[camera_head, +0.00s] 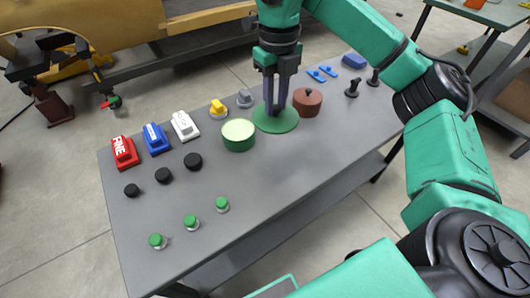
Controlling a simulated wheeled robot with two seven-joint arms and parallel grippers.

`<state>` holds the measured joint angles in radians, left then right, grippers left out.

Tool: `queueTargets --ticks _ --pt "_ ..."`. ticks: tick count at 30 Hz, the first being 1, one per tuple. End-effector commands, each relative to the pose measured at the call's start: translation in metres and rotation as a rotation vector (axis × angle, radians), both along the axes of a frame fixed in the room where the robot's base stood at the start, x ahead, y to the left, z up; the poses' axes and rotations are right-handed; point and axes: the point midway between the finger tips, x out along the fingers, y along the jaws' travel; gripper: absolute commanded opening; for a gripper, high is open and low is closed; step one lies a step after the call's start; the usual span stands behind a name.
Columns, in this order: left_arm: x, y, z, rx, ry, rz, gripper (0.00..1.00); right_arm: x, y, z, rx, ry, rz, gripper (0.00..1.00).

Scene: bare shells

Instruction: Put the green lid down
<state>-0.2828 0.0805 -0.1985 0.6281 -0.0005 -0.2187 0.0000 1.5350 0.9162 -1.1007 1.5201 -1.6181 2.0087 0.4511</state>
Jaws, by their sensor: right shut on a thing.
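The green lid (270,122) is a flat round disc at the middle of the grey table (290,163). My right gripper (276,104) points down over it and is shut on its middle, where the fingers hide the grip. I cannot tell whether the lid touches the table. A green pot (238,136) with a pale top stands just left of the lid. A brown pot with a lid and black knob (308,102) stands close to its right. My left gripper is not in view.
Red (124,152), blue (157,139) and white (185,126) switches, black knobs (193,161) and green buttons (191,222) occupy the left side. Yellow and grey knobs (219,109) stand behind the green pot. Black joysticks (352,89) are at right. The front middle is clear.

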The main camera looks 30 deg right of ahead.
Motion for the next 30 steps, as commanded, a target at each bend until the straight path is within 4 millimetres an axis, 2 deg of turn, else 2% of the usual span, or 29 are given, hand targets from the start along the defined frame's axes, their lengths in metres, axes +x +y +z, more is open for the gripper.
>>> queueTargets --ticks 3,5,9,13,23,30 --pt "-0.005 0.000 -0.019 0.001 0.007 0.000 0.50 -0.001 0.000 -0.035 0.000 0.007 0.001 0.00" --pt "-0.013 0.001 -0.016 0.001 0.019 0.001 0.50 -0.002 -0.001 -0.050 -0.003 0.008 0.000 0.00" --pt "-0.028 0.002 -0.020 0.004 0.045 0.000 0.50 -0.002 -0.001 -0.097 -0.002 0.007 0.000 0.00" --pt "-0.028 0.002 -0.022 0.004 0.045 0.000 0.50 -0.002 -0.001 -0.135 -0.001 0.005 0.000 0.00" --pt "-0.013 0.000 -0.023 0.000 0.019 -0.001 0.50 -0.002 0.000 -0.193 -0.001 0.003 0.001 0.00" --pt "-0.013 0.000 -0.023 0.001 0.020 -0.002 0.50 -0.002 0.000 -0.198 -0.001 0.001 0.001 0.00"
